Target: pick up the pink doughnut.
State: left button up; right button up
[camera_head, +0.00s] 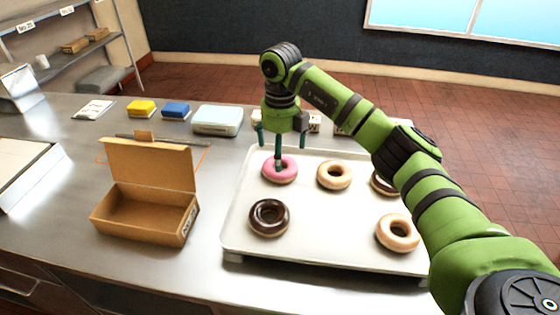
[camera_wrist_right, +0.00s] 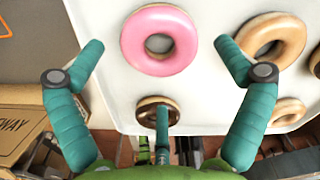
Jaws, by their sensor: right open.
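The pink doughnut (camera_head: 268,173) lies on the back left of a white tray (camera_head: 318,222). In the right wrist view the pink doughnut (camera_wrist_right: 135,45) shows whole, with its hole clear. My right gripper (camera_head: 280,142) points down over it, open and empty. In the head view one finger overlaps the doughnut's hole; contact cannot be told. In the wrist view the open fingers (camera_wrist_right: 159,48) stand to either side of the doughnut, and a third finger is below it in the picture. My left gripper is not in view.
A chocolate doughnut (camera_head: 254,220) sits in front of the pink one. A plain doughnut (camera_head: 334,187) is to its right, with others under my arm and at front right (camera_head: 398,246). An open cardboard box (camera_head: 135,222) stands left of the tray. Small packets line the counter's back.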

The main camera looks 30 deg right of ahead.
notch_tip(320, 180, down, 4)
jog(key=shift+f+p, duration=0.25)
jog(key=shift+p, duration=0.75)
jog(key=shift+f, duration=0.2)
jog(key=c, duration=0.9)
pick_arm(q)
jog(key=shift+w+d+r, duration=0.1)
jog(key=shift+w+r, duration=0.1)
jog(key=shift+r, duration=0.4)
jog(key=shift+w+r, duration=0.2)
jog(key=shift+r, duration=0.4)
